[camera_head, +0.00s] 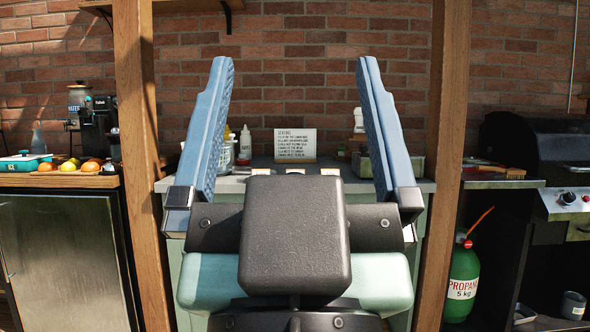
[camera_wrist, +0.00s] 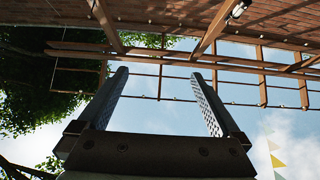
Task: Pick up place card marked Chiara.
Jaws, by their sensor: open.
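My gripper (camera_head: 294,64) is open and empty, held up in front of the counter, its two blue padded fingers wide apart. In the wrist view my gripper (camera_wrist: 160,75) points up at the pergola and sky, with nothing between the fingers. Small white cards stand low on the counter beyond my gripper: a left card (camera_head: 261,171), a middle card (camera_head: 296,171) and a right card (camera_head: 330,171). Only their tops show above my gripper's body. No name is readable, so I cannot tell which is marked Chiara.
A white sign with writing (camera_head: 295,143) stands behind the cards. A squeeze bottle (camera_head: 245,142) stands left of it. Wooden posts (camera_head: 139,160) (camera_head: 446,160) flank the counter (camera_head: 232,185). Fruit (camera_head: 91,167) is at left; a grill (camera_head: 545,145) and propane bottle (camera_head: 461,285) at right.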

